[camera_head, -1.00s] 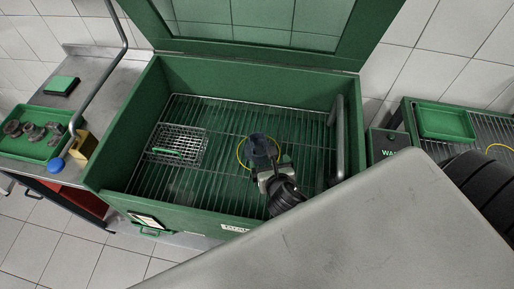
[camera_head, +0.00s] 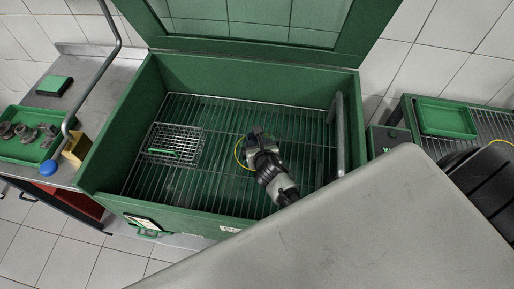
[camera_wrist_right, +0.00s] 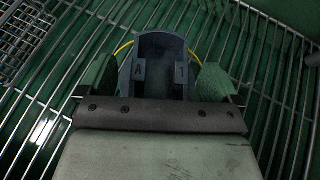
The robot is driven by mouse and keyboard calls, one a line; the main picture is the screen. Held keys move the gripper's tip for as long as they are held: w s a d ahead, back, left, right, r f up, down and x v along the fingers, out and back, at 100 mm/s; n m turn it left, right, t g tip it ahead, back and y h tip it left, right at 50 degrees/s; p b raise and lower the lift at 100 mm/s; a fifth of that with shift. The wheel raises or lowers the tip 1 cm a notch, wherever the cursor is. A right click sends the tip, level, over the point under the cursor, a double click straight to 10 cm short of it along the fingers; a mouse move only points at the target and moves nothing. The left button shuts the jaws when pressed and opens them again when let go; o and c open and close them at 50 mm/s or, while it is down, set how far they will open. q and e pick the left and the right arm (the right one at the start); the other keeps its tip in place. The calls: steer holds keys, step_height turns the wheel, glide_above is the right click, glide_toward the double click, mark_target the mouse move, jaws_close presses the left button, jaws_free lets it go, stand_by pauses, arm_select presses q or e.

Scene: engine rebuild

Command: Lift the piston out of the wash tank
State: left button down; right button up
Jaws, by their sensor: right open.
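The piston (camera_wrist_right: 160,48) is a dark blue-grey part with the marks "A" and "1" on its inner faces. It stands on the wire rack (camera_head: 215,185) of the green wash tank (camera_head: 121,134), inside a thin yellow ring (camera_head: 238,153). My right gripper (camera_head: 259,138) is over it in the head view and hides most of it. In the wrist view the open right jaws (camera_wrist_right: 156,75) have one green-padded finger on each side of the piston. Whether the pads touch it I cannot tell. My left gripper is out of view.
A small wire basket (camera_head: 190,137) lies on the rack to the left. The tank lid (camera_head: 358,40) stands open at the back. A grey upright pipe (camera_head: 341,135) is at the tank's right side. A left bench holds a green tray (camera_head: 22,154) of parts.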

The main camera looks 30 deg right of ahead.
steer(key=shift+w+d+f, duration=0.1)
steer(key=shift+w+f, duration=0.1)
steer(key=shift+w, duration=0.15)
steer(key=shift+r, duration=0.1)
steer(key=c, duration=1.4)
steer(key=shift+o, duration=0.2)
